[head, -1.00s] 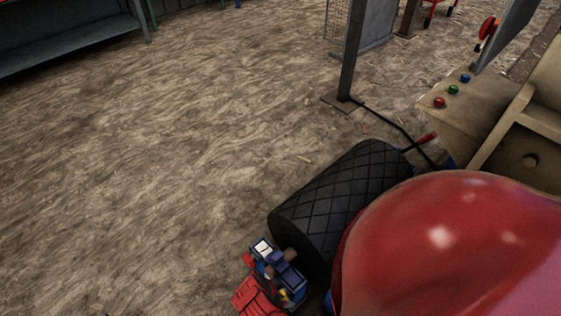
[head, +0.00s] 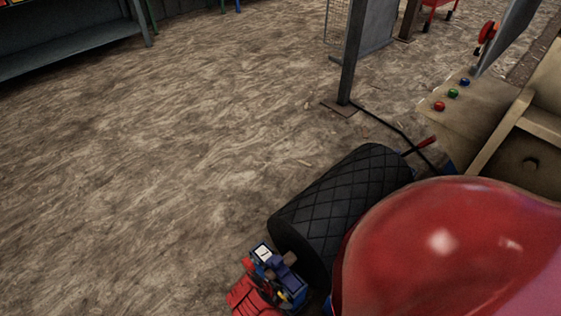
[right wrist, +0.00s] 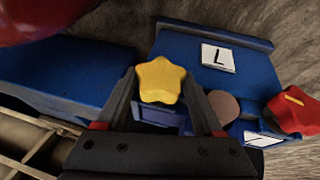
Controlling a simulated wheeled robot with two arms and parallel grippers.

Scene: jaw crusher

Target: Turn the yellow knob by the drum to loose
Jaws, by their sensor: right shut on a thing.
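The yellow star-shaped knob (right wrist: 160,81) sits between the two dark fingers of my right gripper (right wrist: 160,76) in the right wrist view. The gripper is shut on it. Behind the knob is a blue bracket (right wrist: 180,55) with a white label marked L (right wrist: 218,57). In the head view the black drum (head: 345,205) with a diamond pattern lies at lower centre. The blue bracket is at its near left end, with a white label (head: 262,252) on top. There only a small yellow patch shows, and my right gripper is mostly hidden. My left gripper is not in view.
A red knob with a yellow mark (right wrist: 295,110) is right of the bracket in the wrist view. A beige machine body (head: 530,160) and a panel with coloured buttons (head: 453,94) stand at right. A grey post (head: 350,55) stands behind the drum. The floor at left is open.

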